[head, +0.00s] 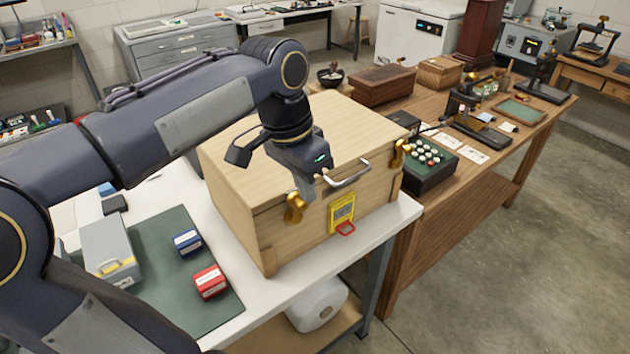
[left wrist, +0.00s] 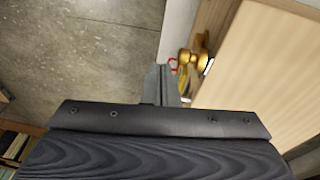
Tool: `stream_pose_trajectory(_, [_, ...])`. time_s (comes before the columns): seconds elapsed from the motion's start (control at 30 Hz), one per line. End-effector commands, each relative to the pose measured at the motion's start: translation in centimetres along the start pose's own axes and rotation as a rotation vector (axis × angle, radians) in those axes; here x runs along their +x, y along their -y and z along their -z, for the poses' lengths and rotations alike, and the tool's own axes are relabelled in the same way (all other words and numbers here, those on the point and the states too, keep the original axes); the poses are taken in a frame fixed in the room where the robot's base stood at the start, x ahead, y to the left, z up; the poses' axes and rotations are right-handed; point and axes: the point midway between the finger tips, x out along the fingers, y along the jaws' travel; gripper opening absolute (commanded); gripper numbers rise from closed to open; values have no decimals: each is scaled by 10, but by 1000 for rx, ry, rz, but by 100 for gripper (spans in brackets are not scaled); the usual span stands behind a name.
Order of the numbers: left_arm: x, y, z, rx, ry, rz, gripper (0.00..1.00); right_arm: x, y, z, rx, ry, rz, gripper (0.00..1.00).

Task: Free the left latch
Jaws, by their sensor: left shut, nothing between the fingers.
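A pale wooden crate (head: 235,205) with its lid down stands on the white-topped table. The left latch (head: 293,207), brass, is on its front face near the left end. The right latch (head: 397,153), also brass, is near the front's other end. My left gripper (head: 304,190) is shut and empty, with its fingertips at the front edge just above and beside the left latch. In the left wrist view the shut fingers (left wrist: 163,78) point toward a brass latch (left wrist: 195,60). I cannot tell whether they touch it. My right gripper is out of view.
A metal handle (head: 347,177) and a yellow tag (head: 341,213) with a red loop are on the crate's front. A green mat (head: 160,235) holds a grey box (head: 106,245), a blue block (head: 187,242) and a red block (head: 209,282). A wooden bench (head: 430,205) stands to the right.

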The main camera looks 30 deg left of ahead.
Motion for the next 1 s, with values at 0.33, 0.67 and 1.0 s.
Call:
stream_pose_trajectory(0.33, [-46,6,90,173,241,90,0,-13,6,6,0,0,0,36])
stream_pose_trajectory(0.67, [-48,6,95,180,259,95,0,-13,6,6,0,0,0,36])
stream_pose_trajectory(1.0, [-22,10,87,178,260,95,0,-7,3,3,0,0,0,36])
